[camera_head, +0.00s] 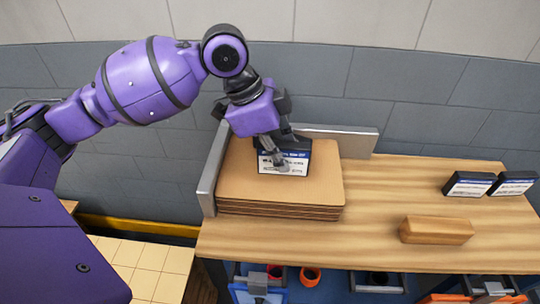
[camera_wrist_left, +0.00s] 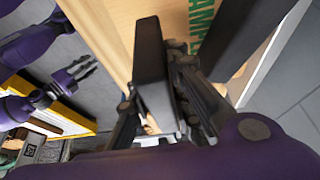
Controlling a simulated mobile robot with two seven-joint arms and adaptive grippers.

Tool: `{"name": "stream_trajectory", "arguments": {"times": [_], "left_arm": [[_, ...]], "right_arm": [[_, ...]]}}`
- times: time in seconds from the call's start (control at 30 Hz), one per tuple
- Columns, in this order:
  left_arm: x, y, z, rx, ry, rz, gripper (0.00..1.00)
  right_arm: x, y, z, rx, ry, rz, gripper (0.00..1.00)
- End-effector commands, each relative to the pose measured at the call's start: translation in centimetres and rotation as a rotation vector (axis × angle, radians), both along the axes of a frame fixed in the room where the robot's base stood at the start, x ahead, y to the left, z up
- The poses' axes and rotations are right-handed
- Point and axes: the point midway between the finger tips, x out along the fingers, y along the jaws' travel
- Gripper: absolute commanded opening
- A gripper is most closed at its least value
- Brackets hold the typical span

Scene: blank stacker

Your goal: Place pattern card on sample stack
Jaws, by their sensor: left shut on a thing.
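The pattern card (camera_head: 284,158) is black with a white printed label and a blue band. My left gripper (camera_head: 275,150) is shut on it, over the sample stack (camera_head: 235,180), a pile of brown boards. In the left wrist view, the card (camera_wrist_left: 151,62) shows as a dark slab between the fingers of my left gripper (camera_wrist_left: 160,110). Green lettering shows on a tan surface behind it. I cannot tell whether the card touches the top board. My right gripper (camera_wrist_left: 82,70) shows small at the left of the wrist view, its fingers apart and empty.
A metal corner fence (camera_head: 212,170) stands along the stack's left and back sides. Two similar black cards (camera_head: 468,185) (camera_head: 514,183) lie at the right of the wooden bench (camera_head: 380,190). A wooden block (camera_head: 437,230) lies near the front edge. Bins (camera_head: 375,281) sit below.

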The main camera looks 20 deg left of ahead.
Motion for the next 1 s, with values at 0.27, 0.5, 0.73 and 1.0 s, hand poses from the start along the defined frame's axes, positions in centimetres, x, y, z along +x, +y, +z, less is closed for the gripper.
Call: {"name": "stream_trajectory", "arguments": {"times": [0.27,0.5,0.73,1.0], "left_arm": [[0.6,0.6,-2.8,-0.001,0.002,0.0,0.0],[0.7,0.6,-4.0,0.0,-0.004,0.001,0.0],[0.7,0.6,-4.3,0.0,-0.002,0.001,0.0],[0.7,0.6,-4.3,0.001,-0.002,0.001,0.37]], "right_arm": [[-0.3,0.0,-0.4,-0.001,0.006,0.001,0.4],[-0.3,0.0,-0.4,-0.002,0.006,0.0,0.4],[-0.2,0.0,-0.2,-0.001,0.002,0.001,0.4],[-0.2,-0.1,-0.2,-0.002,0.003,0.002,0.4]]}}
